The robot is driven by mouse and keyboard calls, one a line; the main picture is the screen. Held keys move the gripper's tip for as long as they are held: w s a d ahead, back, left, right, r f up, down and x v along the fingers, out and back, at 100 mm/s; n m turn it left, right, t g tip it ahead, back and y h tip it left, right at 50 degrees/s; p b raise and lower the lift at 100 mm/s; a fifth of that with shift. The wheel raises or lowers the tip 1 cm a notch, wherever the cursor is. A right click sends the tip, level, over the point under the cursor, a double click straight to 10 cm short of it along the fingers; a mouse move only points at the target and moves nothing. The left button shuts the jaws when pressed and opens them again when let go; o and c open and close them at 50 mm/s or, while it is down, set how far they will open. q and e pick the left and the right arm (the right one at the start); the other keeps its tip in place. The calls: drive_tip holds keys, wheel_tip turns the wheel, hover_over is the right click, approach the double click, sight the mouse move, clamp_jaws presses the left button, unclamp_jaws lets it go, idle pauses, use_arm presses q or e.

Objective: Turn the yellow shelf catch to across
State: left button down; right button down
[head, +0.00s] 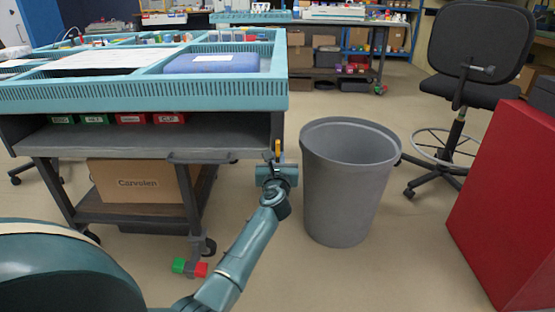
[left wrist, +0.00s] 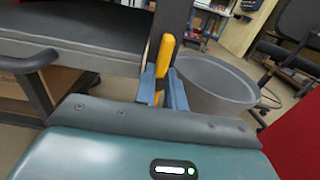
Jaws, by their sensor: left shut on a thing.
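The yellow shelf catch (head: 278,147) is on the right front post of the cart, at the end of the shelf. In the left wrist view the catch (left wrist: 164,56) rises above my fingers, nearly upright and a little tilted. My left gripper (head: 277,168) is at the catch, and in the left wrist view its blue fingers (left wrist: 162,90) are closed on the catch's lower part. The fingers hide part of the catch's lower end. My right gripper is not in view.
A grey bin (head: 345,185) stands just right of my left gripper. The cart's shelf (head: 150,142) holds several green and red boxes (head: 130,119). A red block-shaped thing (head: 510,205) and an office chair (head: 470,70) are at the right. Floor is clear beyond the bin.

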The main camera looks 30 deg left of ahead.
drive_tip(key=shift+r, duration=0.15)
use_arm(q)
drive_tip(key=shift+r+p, duration=0.1)
drive_tip(key=shift+p, duration=0.2)
drive_tip(key=shift+w+d+m+p, duration=0.1)
drive_tip(key=shift+m+p, duration=0.65)
drive_tip(key=shift+m, duration=0.45)
drive_tip(key=shift+w+d+f+m+p, duration=0.15)
drive_tip(key=shift+m+p, duration=0.95)
drive_tip(key=shift+m, duration=1.45)
drive_tip(key=shift+d+f+m+p, duration=0.15)
drive_tip(key=shift+m+p, duration=0.9)
drive_tip(key=shift+m, duration=1.55)
drive_tip(key=shift+w+d+f+m+p, duration=0.1)
drive_tip(key=shift+f+m+p, duration=0.15)
drive_tip(key=shift+m+p, duration=1.6)
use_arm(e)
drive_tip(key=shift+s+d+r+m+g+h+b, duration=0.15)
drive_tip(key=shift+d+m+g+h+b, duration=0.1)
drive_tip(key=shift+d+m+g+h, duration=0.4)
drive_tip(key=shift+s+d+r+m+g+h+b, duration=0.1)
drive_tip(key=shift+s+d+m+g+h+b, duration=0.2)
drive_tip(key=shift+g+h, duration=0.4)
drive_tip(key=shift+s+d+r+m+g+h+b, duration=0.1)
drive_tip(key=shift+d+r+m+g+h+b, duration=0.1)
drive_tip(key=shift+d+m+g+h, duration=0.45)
use_arm(q)
drive_tip(key=shift+m, duration=0.9)
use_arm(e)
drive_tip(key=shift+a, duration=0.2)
